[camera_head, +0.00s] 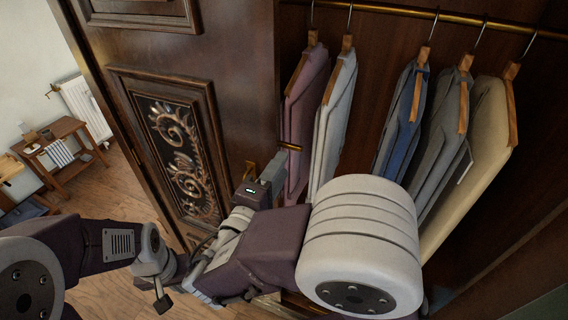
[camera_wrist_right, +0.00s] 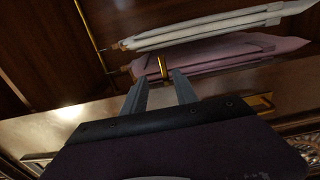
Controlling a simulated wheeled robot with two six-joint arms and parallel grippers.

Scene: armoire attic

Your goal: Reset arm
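My right gripper (camera_head: 283,156) is in front of the armoire, by the inner edge of the carved dark wooden door (camera_head: 235,75). In the right wrist view its two grey fingers (camera_wrist_right: 160,75) stand apart with an empty gap. A small brass knob or handle (camera_wrist_right: 162,66) shows just beyond the fingertips; I cannot tell whether they touch it. My left arm comes in from the left in the head view, and its far end passes behind my right arm. The left fingers are hidden.
Several garments hang on wooden hangers from a brass rail (camera_head: 400,8) inside the armoire; a mauve one (camera_head: 306,95) hangs nearest the gripper. A brass fitting (camera_head: 250,169) is on the door edge. A small wooden table (camera_head: 58,130) and a radiator (camera_head: 85,105) stand far left.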

